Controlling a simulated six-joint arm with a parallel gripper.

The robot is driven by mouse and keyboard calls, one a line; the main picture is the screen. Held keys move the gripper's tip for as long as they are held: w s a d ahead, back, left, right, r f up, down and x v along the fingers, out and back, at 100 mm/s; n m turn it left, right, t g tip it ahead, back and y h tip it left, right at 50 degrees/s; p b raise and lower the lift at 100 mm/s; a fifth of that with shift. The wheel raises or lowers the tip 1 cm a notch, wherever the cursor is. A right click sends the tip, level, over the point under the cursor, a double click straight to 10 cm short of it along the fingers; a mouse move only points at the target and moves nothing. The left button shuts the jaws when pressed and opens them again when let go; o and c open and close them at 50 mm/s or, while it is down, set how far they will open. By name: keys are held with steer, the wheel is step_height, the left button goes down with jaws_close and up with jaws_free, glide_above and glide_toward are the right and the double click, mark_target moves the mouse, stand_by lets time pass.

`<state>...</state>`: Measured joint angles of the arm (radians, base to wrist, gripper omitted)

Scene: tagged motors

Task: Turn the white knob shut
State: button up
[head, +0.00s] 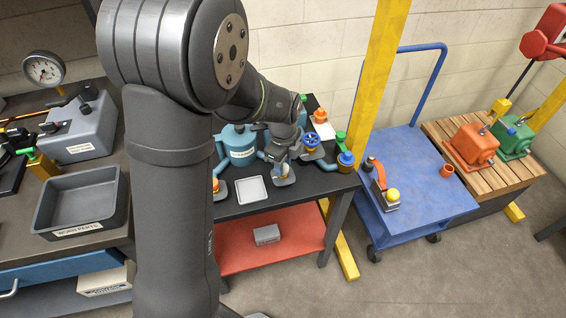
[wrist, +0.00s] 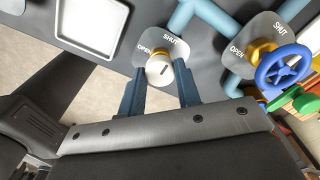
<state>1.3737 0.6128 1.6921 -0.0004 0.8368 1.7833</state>
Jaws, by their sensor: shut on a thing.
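The white knob (wrist: 159,70) sits on a brass stem in front of a grey plate (wrist: 178,47) marked OPEN and SHUT in the wrist view. A dark line on the knob's face runs roughly up and down in that view, slightly tilted. My gripper (wrist: 159,84) has its two blue-grey fingers on either side of the knob, shut on it. In the head view my gripper (head: 283,168) reaches down to the front of the black table, and the knob is mostly hidden by it there.
A blue handwheel (wrist: 284,67) with its own OPEN/SHUT plate is close on the right in the wrist view. A white tray (head: 251,190) lies left of my gripper. A blue tank (head: 239,146) and pipes stand behind. A blue cart (head: 424,200) is to the right.

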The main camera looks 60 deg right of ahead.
steer(key=o, duration=1)
steer(key=shift+c, duration=0.2)
step_height(320, 180, up, 17)
steer(key=shift+r, duration=0.2)
steer(key=shift+f, duration=0.15)
step_height(320, 180, down, 17)
steer(key=shift+f, duration=0.1)
stand_by(0.6)
